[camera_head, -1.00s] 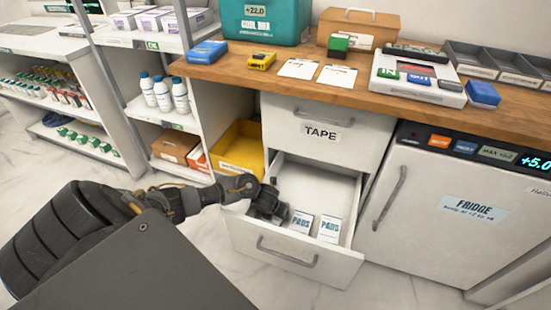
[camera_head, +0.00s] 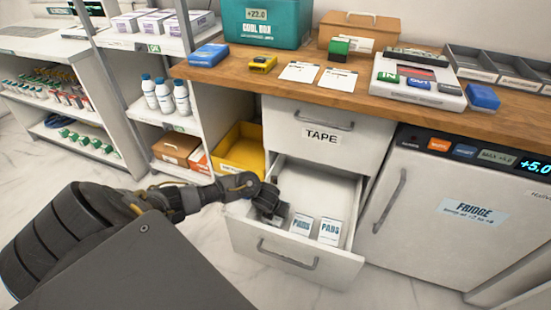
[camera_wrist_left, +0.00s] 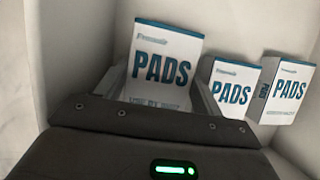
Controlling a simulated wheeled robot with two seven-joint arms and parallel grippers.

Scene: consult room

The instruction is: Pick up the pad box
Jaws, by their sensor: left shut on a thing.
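A white pad box (camera_wrist_left: 163,65) with a blue top edge and "PADS" lettering sits between the fingers of my left gripper (camera_wrist_left: 160,90) in the left wrist view. The gripper is shut on it, inside the open drawer (camera_head: 305,265). In the head view my left gripper (camera_head: 270,210) is at the drawer's left side and hides the held box. Two more pad boxes stand to its right, a near one (camera_head: 301,226) and a farther one (camera_head: 329,231). They also show in the wrist view, the near one (camera_wrist_left: 232,90) and the farther one (camera_wrist_left: 287,90). My right gripper is out of view.
The closed TAPE drawer (camera_head: 321,137) and wooden counter (camera_head: 300,95) are above the open drawer. The fridge (camera_head: 440,210) stands to the right. A yellow bin (camera_head: 240,150) and shelves with bottles (camera_head: 165,95) are to the left. The drawer's back is clear.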

